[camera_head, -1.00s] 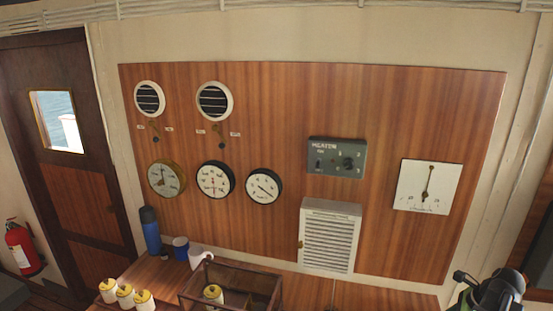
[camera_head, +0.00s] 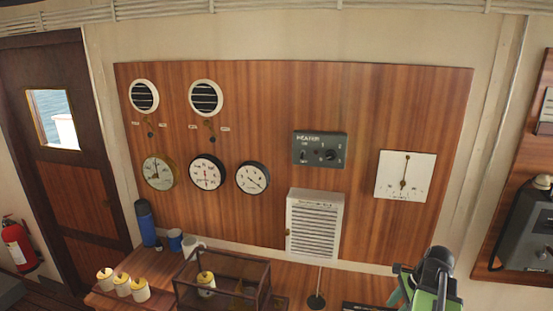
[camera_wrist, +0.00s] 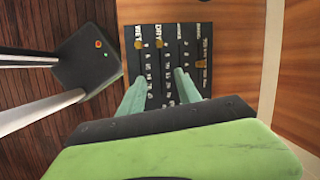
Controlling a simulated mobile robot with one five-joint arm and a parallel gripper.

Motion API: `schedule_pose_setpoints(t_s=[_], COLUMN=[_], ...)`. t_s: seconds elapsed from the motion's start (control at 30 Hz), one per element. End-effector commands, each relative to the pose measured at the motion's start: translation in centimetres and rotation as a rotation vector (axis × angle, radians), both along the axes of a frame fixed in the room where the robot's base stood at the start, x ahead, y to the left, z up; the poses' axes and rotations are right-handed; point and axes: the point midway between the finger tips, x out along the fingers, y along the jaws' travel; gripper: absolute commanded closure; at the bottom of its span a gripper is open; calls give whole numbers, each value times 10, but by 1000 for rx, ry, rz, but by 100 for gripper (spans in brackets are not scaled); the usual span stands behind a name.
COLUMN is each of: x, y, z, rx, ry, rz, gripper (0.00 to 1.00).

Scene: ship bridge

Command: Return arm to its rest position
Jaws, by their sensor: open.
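My gripper (camera_wrist: 160,76) shows in the wrist view with its two pale green fingers apart and nothing between them. Behind the fingers is a black panel (camera_wrist: 167,60) with white lettering and yellow markers, set on a wooden surface. I cannot tell how far the fingers are from it. In the head view, a green and black part of my arm (camera_head: 432,285) shows at the lower right, in front of the wooden counter and wall. The fingertips are not visible in that view.
A wooden wall panel (camera_head: 265,90) carries gauges, vents, a heater control (camera_head: 319,149) and a louvred box (camera_head: 315,225). On the counter below are a glass-sided case (camera_head: 222,275), a blue flask (camera_head: 146,222), mugs and several yellow-topped jars. A grey device (camera_head: 527,225) is on the right wall.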

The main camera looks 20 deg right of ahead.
Motion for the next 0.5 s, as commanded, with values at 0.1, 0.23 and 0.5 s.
schedule_pose_setpoints(t_s=[0.1, 0.23, 0.5], x=[31, 69, 120], y=[43, 109, 266], z=[-2, -5, -9], rx=[-56, -137, -307], ry=[-11, -29, -85], rz=[223, 563, 1349], gripper=[60, 60, 60])
